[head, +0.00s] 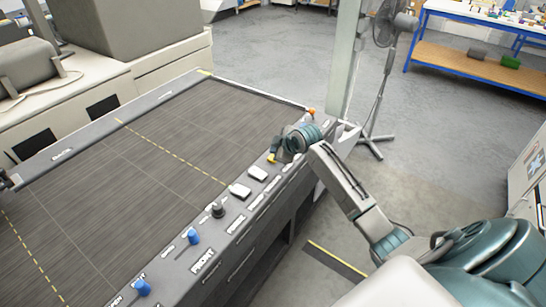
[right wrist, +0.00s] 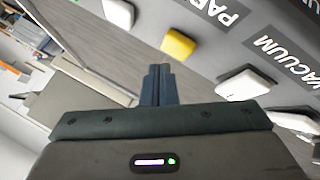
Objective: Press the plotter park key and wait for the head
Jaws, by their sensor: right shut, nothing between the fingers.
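The plotter (head: 110,165) has a wide dark bed and a grey control strip along its front edge. The yellow park key (head: 271,158) is on that strip, just below my right gripper (head: 278,149). In the right wrist view the yellow key (right wrist: 178,45) sits beside a label of which "PAR" shows. My right gripper (right wrist: 158,72) is shut and empty, its tips close to the yellow key; I cannot tell whether they touch it. A dark part (head: 8,181) shows at the bed's left edge; I cannot tell whether it is the plotter head. My left gripper is out of view.
White keys (head: 240,191) neighbour the yellow one; one white key (right wrist: 246,85) is beside the VACUUM label. A black knob (head: 217,210), blue levers (head: 193,236) and an orange button (head: 311,112) share the strip. A post and fan (head: 385,60) stand behind. The bed is bare.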

